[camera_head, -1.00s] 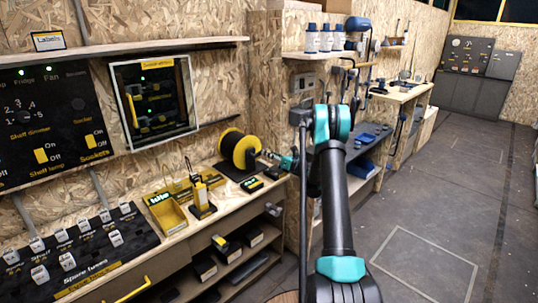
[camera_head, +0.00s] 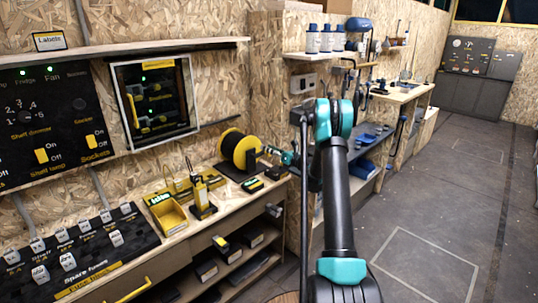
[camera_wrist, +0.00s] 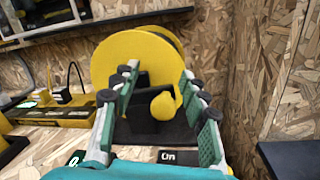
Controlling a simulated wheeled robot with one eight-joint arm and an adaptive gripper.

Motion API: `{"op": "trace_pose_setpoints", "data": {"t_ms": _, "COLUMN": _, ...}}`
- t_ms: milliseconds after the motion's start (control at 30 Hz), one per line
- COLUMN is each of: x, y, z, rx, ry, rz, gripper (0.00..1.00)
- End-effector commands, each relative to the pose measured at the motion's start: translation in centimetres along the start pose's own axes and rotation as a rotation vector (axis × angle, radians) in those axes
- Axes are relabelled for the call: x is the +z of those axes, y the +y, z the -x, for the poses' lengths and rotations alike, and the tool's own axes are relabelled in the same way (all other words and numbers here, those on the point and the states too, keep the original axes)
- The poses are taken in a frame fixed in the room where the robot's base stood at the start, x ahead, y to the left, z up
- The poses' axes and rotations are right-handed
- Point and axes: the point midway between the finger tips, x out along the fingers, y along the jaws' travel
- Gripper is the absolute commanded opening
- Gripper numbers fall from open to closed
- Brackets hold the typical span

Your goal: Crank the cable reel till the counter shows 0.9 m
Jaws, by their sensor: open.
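The cable reel (camera_head: 236,146), with yellow flanges and a dark drum, stands upright on the bench against the wall. In the wrist view its yellow disc (camera_wrist: 120,62) faces me. A rounded yellow crank knob (camera_wrist: 163,106) shows between my fingers. My gripper (camera_wrist: 160,80) is open, with one green-padded finger on each side of the knob; I cannot tell whether either touches it. In the head view my gripper (camera_head: 272,153) is at the reel's right side. A small counter display (camera_wrist: 74,160) is cut by the gripper; only "0." can be read.
A yellow tray (camera_head: 168,219) and a yellow-black tool on a stand (camera_head: 201,200) are left of the reel on the bench. A glazed panel (camera_head: 155,98) hangs above. A wooden wall (camera_wrist: 262,70) is close right of my gripper. The floor to the right is clear.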

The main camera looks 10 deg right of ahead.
Motion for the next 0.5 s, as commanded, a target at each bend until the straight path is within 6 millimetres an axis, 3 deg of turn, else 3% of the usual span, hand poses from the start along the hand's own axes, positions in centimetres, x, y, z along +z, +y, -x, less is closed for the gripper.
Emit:
{"op": "trace_pose_setpoints", "data": {"t_ms": 300, "x": 5.2, "y": 2.0, "z": -0.5, "rx": 0.001, "ry": 0.0, "rz": 0.0, "gripper": 0.44}}
{"op": "trace_pose_setpoints", "data": {"t_ms": 500, "x": 6.5, "y": 2.5, "z": -0.6, "rx": 0.002, "ry": 0.0, "rz": 0.0, "gripper": 0.44}}
